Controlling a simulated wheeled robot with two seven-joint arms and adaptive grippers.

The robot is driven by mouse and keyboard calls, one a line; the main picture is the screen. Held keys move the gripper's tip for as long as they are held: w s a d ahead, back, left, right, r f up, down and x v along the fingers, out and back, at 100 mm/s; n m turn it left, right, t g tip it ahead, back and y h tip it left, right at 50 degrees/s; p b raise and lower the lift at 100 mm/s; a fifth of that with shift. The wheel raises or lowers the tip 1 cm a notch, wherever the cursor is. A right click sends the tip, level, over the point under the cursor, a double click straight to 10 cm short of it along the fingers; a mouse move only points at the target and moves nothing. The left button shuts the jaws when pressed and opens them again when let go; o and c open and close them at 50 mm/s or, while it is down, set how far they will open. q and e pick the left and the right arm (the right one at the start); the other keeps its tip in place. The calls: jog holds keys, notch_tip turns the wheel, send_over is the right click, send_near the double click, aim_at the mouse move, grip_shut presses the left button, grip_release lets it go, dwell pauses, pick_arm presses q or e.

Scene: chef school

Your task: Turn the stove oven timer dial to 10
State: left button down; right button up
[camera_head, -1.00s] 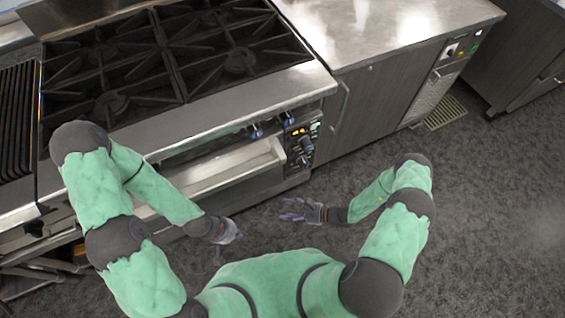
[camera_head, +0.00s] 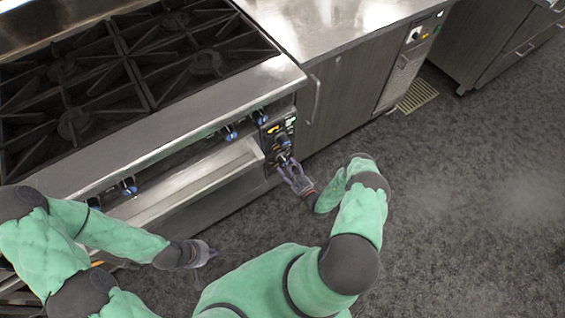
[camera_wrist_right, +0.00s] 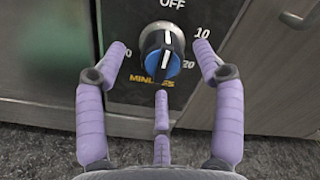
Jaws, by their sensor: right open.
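The timer dial (camera_wrist_right: 163,58) is a round knob with a blue face and a white pointer line. The line points up, toward OFF. The 10 mark is at its upper right, 20 at its right, and the word MINUTES below. My right gripper (camera_wrist_right: 160,66) is open, with purple fingers to the left, right and below the dial, not closed on it. In the head view the right gripper (camera_head: 292,174) is at the lower part of the stove's control panel (camera_head: 279,136), partly covering the dial. My left gripper (camera_head: 203,252) is low at the left, away from the panel.
The stove has black burner grates (camera_head: 140,70) on top and several blue knobs (camera_head: 230,132) along its front. A steel ledge (camera_head: 205,182) juts out below the knobs. A grey cabinet (camera_head: 345,95) stands right of the panel. The floor (camera_head: 460,210) is clear at right.

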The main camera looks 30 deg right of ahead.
aim_at(286, 165)
jog(key=shift+w+a+b, duration=0.2)
jog(key=shift+w+b, duration=0.25)
jog(key=shift+w, duration=1.75)
jog(key=c, duration=1.1)
